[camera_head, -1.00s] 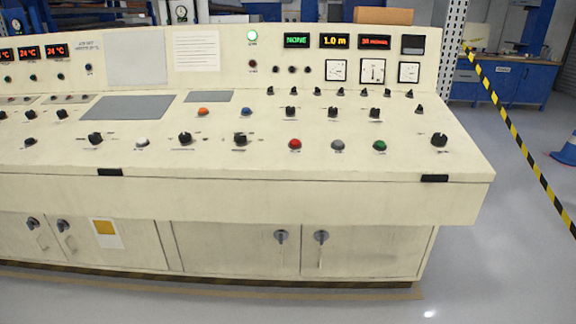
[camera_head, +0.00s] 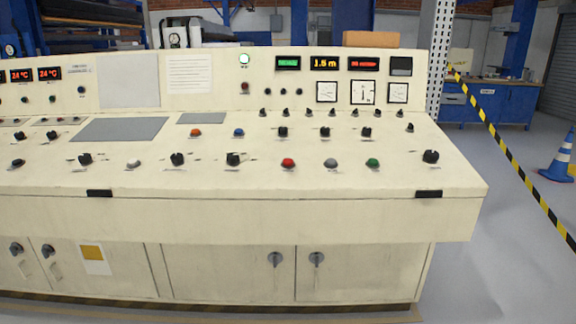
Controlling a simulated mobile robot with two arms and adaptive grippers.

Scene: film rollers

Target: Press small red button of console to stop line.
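The cream control console (camera_head: 300,215) fills most of the head view. A small red button (camera_head: 288,163) sits on its sloped top, right of centre, in a row with a grey button (camera_head: 331,163) and a green button (camera_head: 372,163). An orange-red button (camera_head: 195,132) and a blue button (camera_head: 238,132) are further back on the left. Neither of my grippers is in view.
Black knobs stand on the panel, one (camera_head: 430,156) near its right end. A blue-white cone (camera_head: 560,158) and a blue workbench (camera_head: 487,104) are beyond.

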